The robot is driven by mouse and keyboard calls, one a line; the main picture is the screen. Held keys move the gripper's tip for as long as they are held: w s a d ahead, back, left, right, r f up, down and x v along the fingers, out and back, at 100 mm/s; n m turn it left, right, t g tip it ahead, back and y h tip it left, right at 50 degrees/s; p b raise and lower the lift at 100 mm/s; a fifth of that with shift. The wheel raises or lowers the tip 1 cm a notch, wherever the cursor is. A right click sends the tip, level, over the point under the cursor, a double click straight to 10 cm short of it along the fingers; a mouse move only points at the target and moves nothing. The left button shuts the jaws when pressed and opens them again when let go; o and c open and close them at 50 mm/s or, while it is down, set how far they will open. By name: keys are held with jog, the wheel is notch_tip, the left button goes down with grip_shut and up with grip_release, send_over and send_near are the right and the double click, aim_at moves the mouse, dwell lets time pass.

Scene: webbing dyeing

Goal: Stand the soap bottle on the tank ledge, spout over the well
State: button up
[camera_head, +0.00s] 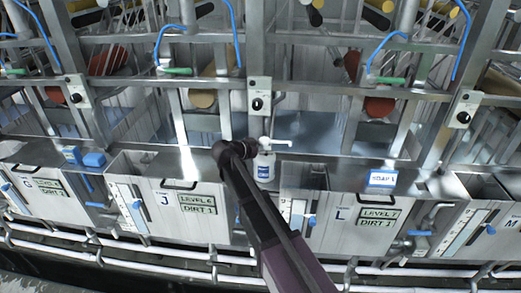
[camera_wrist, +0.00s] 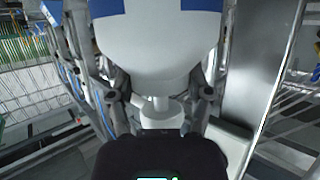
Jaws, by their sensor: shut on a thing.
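The soap bottle (camera_head: 265,167) is white with a blue label and a white pump top. It stands upright in the head view, at the tank front between panels J and L, with its spout (camera_head: 283,142) pointing right. In the wrist view its body (camera_wrist: 158,45) fills the top middle. My gripper (camera_wrist: 165,98) is shut around the bottle near its neck, one finger on each side. In the head view the fingers are mostly hidden behind my wrist. The metal tank ledge (camera_head: 340,160) runs behind the bottle. I cannot tell whether the base touches it. An open well (camera_head: 313,176) lies right of the bottle.
A blue soap sign (camera_head: 383,178) stands on the ledge to the right. Blue blocks (camera_head: 94,159) lie on the left. Upright frame posts (camera_head: 258,75) with valve boxes rise behind the ledge. White pipes (camera_head: 140,250) run along the tank fronts.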

jog(key=shift+f, duration=0.1)
dwell(0.4)
jog(key=o, duration=1.3)
jog(key=shift+o, duration=0.2)
jog(key=shift+s+a+r, duration=0.25)
jog(key=shift+s+r, duration=0.05)
jog(key=p+v, duration=0.4)
jog(key=v, duration=0.7)
jog(key=shift+p, duration=0.3)
jog(key=shift+s, duration=0.1)
